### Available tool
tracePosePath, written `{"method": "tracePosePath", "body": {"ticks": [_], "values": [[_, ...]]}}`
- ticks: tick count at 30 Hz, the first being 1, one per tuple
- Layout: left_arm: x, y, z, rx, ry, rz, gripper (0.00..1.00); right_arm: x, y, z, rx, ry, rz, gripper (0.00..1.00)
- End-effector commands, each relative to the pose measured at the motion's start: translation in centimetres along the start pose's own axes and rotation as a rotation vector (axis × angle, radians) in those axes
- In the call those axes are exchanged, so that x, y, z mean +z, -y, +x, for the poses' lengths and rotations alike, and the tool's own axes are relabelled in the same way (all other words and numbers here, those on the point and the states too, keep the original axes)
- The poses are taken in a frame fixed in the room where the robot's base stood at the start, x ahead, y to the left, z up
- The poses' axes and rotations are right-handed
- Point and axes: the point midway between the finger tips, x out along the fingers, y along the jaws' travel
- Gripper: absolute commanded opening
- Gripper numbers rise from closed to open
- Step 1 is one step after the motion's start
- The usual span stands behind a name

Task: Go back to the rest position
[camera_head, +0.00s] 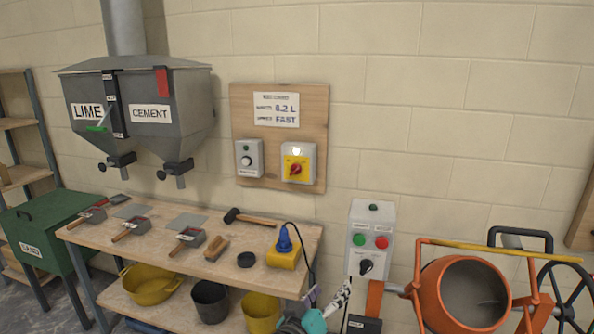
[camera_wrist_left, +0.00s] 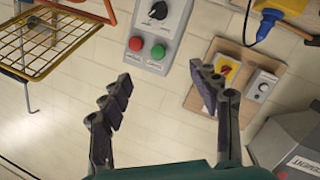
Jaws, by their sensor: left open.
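My left gripper (camera_head: 328,292) shows at the bottom of the head view, right of the workbench's end, with its teal wrist partly cut off by the frame edge. In the left wrist view its two dark fingers (camera_wrist_left: 162,90) stand wide apart with only wall between them. It is open and empty, and touches nothing that I can see. My right gripper is in neither view.
The workbench (camera_head: 140,228) carries scoops, a hammer (camera_head: 250,218) and a yellow box with a blue plug (camera_head: 284,254). Tubs stand on its lower shelf. A control box (camera_head: 370,240) is on the wall behind my gripper. An orange mixer (camera_head: 430,290) stands to the right.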

Motion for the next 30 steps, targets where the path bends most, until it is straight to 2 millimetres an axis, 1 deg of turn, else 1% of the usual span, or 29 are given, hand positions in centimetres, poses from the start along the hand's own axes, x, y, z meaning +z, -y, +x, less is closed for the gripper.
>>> {"method": "tracePosePath", "body": {"ticks": [1,2,3,5,6,8,9,11,12,15,18,21,30], "values": [[0.1,1.6,-2.4,-0.035,0.056,0.044,0.62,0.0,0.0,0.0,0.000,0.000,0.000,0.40],[0.4,2.5,-3.7,-0.058,0.094,0.068,0.62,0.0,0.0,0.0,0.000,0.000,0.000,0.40],[0.9,3.8,-5.5,-0.093,0.148,0.099,0.62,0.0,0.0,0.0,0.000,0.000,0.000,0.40],[2.0,6.0,-8.5,-0.157,0.232,0.139,0.62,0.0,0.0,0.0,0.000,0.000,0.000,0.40],[2.8,7.6,-10.7,-0.208,0.289,0.162,0.62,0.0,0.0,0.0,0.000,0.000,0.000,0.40],[4.1,10.1,-14.1,-0.292,0.372,0.186,0.62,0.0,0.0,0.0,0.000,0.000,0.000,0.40],[4.9,11.7,-16.4,-0.350,0.424,0.197,0.62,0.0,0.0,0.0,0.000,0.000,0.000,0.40],[6.1,13.8,-19.6,-0.433,0.493,0.207,0.62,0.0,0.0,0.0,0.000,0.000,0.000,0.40],[6.7,15.0,-21.6,-0.484,0.530,0.212,0.62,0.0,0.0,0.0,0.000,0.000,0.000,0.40],[7.9,17.1,-25.3,-0.585,0.601,0.213,0.62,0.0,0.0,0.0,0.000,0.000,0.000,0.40],[8.6,18.2,-27.6,-0.646,0.641,0.212,0.62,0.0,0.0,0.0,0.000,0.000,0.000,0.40],[8.8,18.7,-28.4,-0.670,0.656,0.211,0.62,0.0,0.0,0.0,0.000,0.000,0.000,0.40],[8.8,18.6,-28.4,-0.670,0.656,0.212,0.62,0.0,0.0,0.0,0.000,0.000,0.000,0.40]]}}
